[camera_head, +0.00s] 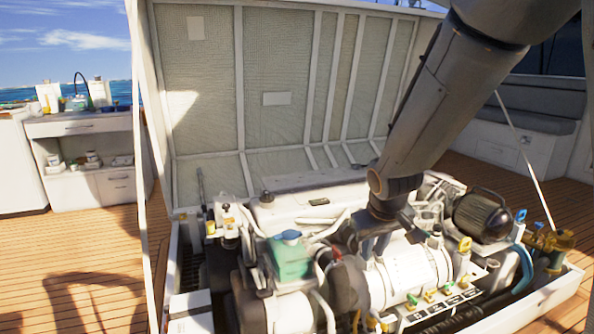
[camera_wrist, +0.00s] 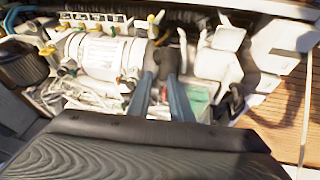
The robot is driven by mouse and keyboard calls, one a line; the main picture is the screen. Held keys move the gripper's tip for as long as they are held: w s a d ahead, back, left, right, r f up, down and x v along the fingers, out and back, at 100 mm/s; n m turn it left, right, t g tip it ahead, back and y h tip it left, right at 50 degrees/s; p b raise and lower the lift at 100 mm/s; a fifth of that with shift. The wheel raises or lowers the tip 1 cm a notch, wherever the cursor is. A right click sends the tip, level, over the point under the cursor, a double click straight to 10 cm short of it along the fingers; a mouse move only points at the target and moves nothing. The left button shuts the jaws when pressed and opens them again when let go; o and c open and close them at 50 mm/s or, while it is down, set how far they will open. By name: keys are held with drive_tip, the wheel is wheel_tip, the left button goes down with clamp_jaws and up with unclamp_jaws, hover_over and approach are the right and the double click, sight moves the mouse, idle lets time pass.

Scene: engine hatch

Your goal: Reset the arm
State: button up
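My gripper (camera_head: 375,243) hangs from my grey arm over the middle of the engine (camera_head: 405,270), in front of the raised hatch lid. In the wrist view, my gripper (camera_wrist: 161,76) shows two blue-grey fingers with a gap between them. It looks open, and I see nothing held. The fingertips overlap the engine's white cylinder and a dark part in that view; I cannot tell whether they touch anything.
The raised hatch lid (camera_head: 280,95) stands behind the engine. A teal-green tank (camera_head: 291,260) and a black round filter (camera_head: 482,215) flank my gripper. A white cabinet (camera_head: 85,165) stands left, a bench (camera_head: 520,135) right. Wooden deck (camera_head: 75,260) lies open at left.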

drive_tip(key=s+a+r+g, duration=0.2)
drive_tip(key=s+a, duration=0.1)
drive_tip(key=s, duration=0.6)
drive_tip(key=s+a+r+g+y+p, duration=0.15)
drive_tip(key=s+a, duration=0.25)
drive_tip(key=s, duration=0.5)
drive_tip(key=s+a+r+g+b, duration=0.1)
drive_tip(key=s+a+r, duration=0.2)
drive_tip(key=s, duration=0.6)
drive_tip(key=d+r+m+p, duration=0.3)
drive_tip(key=d+r+p, duration=0.8)
drive_tip(key=p, duration=1)
drive_tip(key=shift+s+r+h, duration=0.15)
drive_tip(key=shift+r+h, duration=0.3)
drive_tip(key=shift+r, duration=0.3)
